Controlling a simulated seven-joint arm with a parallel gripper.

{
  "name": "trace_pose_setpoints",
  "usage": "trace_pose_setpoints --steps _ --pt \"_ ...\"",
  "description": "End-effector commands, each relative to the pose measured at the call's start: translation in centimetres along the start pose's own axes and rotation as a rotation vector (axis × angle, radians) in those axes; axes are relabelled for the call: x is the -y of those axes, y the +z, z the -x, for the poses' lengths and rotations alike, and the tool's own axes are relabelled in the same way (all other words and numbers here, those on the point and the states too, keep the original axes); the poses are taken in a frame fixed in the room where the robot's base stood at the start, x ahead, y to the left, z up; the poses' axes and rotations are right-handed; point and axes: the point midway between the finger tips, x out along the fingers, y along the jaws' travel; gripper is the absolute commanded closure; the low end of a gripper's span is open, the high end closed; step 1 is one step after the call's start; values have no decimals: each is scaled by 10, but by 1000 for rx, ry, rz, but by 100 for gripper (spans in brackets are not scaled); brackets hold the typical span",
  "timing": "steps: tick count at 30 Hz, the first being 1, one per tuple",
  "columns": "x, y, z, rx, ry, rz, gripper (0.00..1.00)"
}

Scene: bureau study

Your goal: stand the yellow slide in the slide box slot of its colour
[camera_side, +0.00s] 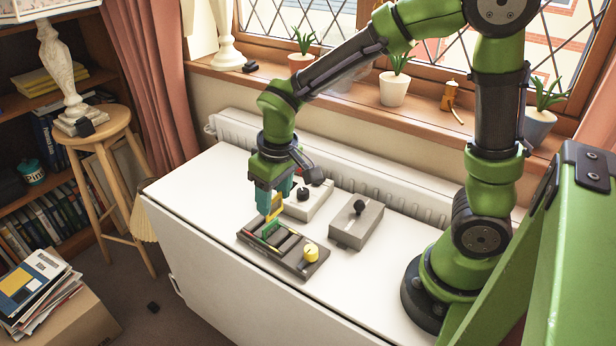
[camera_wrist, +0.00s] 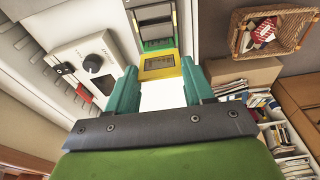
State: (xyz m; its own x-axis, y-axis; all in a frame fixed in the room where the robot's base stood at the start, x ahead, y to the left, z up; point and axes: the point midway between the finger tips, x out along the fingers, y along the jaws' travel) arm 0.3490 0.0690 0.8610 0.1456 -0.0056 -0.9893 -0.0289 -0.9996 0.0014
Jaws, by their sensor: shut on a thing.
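My gripper (camera_side: 271,207) points down over the left end of the dark slide box (camera_side: 322,262) and is shut on the yellow slide (camera_side: 274,209). The slide is upright, with its lower edge close to the box; I cannot tell whether it is in a slot. A green strip (camera_side: 269,229) shows on the box just below the slide. In the wrist view, the yellow slide (camera_wrist: 160,63) lies between the teal fingertips (camera_wrist: 160,72), and the slide box (camera_wrist: 153,12) is beyond it. The slot colours are partly hidden by the slide and fingers.
A white unit with a black knob (camera_side: 303,194) and a grey box with a black knob (camera_side: 360,208) stand behind. The white table top (camera_side: 330,298) is clear in front and to the left.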

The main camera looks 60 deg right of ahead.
Motion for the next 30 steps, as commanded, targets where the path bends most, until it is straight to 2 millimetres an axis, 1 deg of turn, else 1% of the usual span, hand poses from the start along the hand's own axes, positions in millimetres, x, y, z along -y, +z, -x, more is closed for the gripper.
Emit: trace_pose_setpoints --steps 1,4,12,18,30 --pt "-1 10 -3 2 1 -1 73" --pt "-2 20 -11 4 2 -9 73" --pt "-2 23 -35 -1 3 -19 73" --pt "-2 25 -48 -2 2 -20 73" --pt "-2 25 -51 -4 1 -20 73"
